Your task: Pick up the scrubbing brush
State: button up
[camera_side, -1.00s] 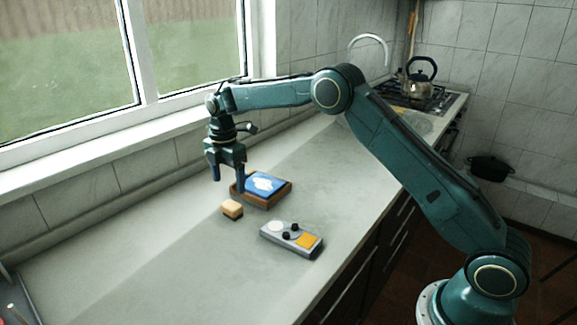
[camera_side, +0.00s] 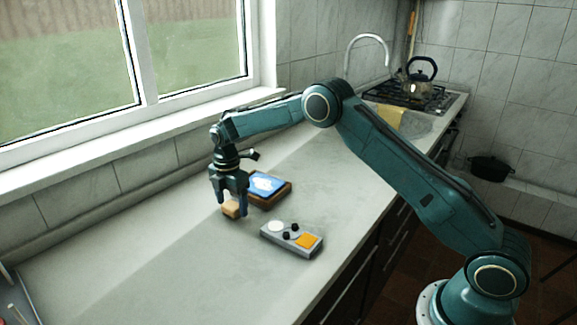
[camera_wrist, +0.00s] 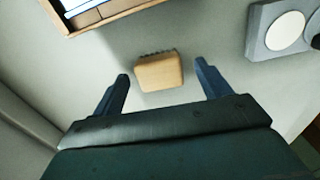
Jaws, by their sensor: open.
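The scrubbing brush (camera_side: 231,209) is a small block with a tan wooden top and dark bristles, lying on the grey counter. In the wrist view the brush (camera_wrist: 160,72) sits just beyond and between my two fingertips, with its bristle edge facing away from them. My gripper (camera_side: 230,207) is open and low over the brush in the side view, one finger on each side of it. In the wrist view my gripper (camera_wrist: 162,76) shows clear gaps between both fingers and the brush. Part of the brush is hidden by my fingers in the side view.
A wooden tray (camera_side: 271,200) with a blue and white inside lies just behind the brush. The counter to the left is clear.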

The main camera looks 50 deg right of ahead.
aim_at(232, 204)
jog(key=shift+f, duration=0.9)
jog(key=c, duration=1.1)
jog(key=shift+o, duration=0.2)
jog(key=shift+r, duration=0.15)
notch_tip(232, 204, up, 20)
